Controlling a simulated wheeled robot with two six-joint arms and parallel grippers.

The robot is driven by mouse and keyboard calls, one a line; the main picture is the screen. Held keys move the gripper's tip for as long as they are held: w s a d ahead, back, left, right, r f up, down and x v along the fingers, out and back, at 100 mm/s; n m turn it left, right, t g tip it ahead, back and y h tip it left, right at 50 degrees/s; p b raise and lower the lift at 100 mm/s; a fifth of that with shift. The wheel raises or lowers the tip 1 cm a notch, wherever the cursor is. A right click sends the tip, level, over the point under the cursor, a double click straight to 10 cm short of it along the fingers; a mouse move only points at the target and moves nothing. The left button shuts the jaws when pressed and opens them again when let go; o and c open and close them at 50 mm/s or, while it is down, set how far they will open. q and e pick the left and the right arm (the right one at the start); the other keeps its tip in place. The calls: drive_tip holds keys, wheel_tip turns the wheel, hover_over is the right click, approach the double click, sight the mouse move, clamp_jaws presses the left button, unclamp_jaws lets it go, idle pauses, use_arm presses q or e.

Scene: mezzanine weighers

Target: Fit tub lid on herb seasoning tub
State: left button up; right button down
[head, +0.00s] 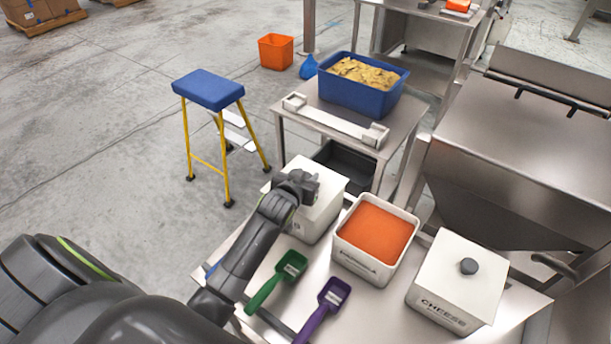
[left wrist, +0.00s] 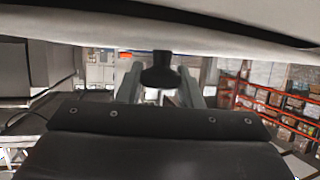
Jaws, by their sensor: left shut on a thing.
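The white herb seasoning tub (head: 316,222) stands at the back left of the steel table, its label partly hidden by my left arm. The white tub lid (head: 328,178) is over its top; I cannot tell whether it is fully seated or slightly above the rim. My left gripper (head: 304,184) is over the lid, shut on its dark knob. In the left wrist view the knob (left wrist: 160,72) is between the two fingers, and the pale lid (left wrist: 200,22) fills the top edge. My right gripper is not in view.
An open white tub of orange powder (head: 354,262) stands just right of the herb tub. A lidded cheese tub (head: 440,305) is farther right. A green scoop (head: 277,282) and a purple scoop (head: 323,309) lie in front. A blue-topped stool (head: 208,89) stands left.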

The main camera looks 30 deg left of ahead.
use_arm(q)
drive_tip(key=shift+f, duration=0.15)
drive_tip(key=o, duration=0.5)
drive_tip(key=shift+f, duration=0.15)
drive_tip(key=o, duration=0.5)
drive_tip(key=shift+r, duration=0.3)
drive_tip(key=shift+s, duration=0.25)
drive_tip(key=b+v, duration=0.1)
drive_tip(key=v, duration=1)
drive_tip(key=shift+s, duration=0.2)
